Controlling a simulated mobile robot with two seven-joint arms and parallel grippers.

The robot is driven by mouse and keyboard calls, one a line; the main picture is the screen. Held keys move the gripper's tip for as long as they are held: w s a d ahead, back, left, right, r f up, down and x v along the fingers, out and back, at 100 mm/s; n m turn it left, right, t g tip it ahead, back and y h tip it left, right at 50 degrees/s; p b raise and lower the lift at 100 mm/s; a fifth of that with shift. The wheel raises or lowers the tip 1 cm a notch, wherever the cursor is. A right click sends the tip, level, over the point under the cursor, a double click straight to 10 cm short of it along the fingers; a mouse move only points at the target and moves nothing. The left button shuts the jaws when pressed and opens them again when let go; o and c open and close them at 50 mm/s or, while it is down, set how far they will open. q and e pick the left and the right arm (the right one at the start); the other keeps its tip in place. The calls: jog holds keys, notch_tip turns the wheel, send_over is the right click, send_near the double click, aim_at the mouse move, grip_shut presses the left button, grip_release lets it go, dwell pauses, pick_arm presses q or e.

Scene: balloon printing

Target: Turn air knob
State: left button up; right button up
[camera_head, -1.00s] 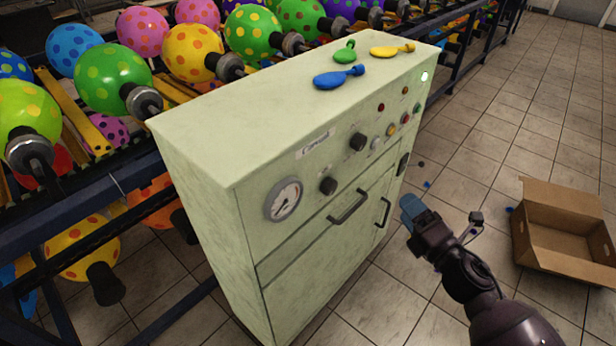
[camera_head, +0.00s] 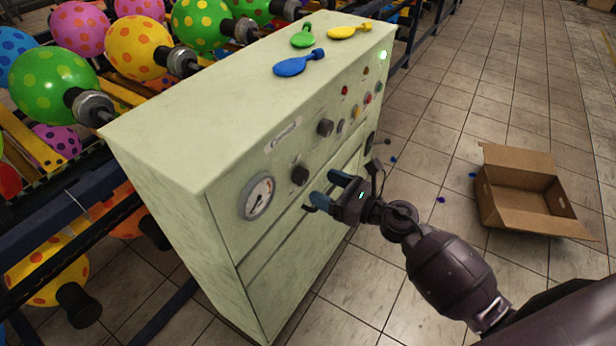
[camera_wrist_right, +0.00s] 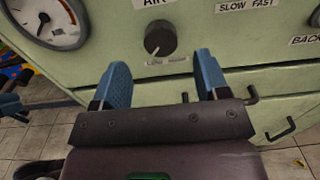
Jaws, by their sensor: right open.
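The air knob (camera_head: 300,175) is a dark round knob on the front of the pale green cabinet (camera_head: 215,190), just right of a round gauge (camera_head: 257,197). In the right wrist view, the knob (camera_wrist_right: 160,38) sits under a partly hidden "AIR" label, beyond and roughly between my fingertips. My right gripper (camera_head: 327,189) is open and empty, with blue fingers pointing at the panel. It is close in front of the knob and apart from it in the wrist view (camera_wrist_right: 165,75). My left gripper is not in view.
A second dark knob (camera_head: 325,127), small coloured buttons and drawer handles share the cabinet front. Limp blue (camera_head: 298,63), green (camera_head: 302,36) and yellow (camera_head: 349,31) balloons lie on top. An open cardboard box (camera_head: 525,195) stands on the floor at right. Racked dotted balloons fill the left.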

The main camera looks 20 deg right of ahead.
aim_at(305, 178)
jog(key=shift+x, duration=2.7)
jog(key=c, duration=0.9)
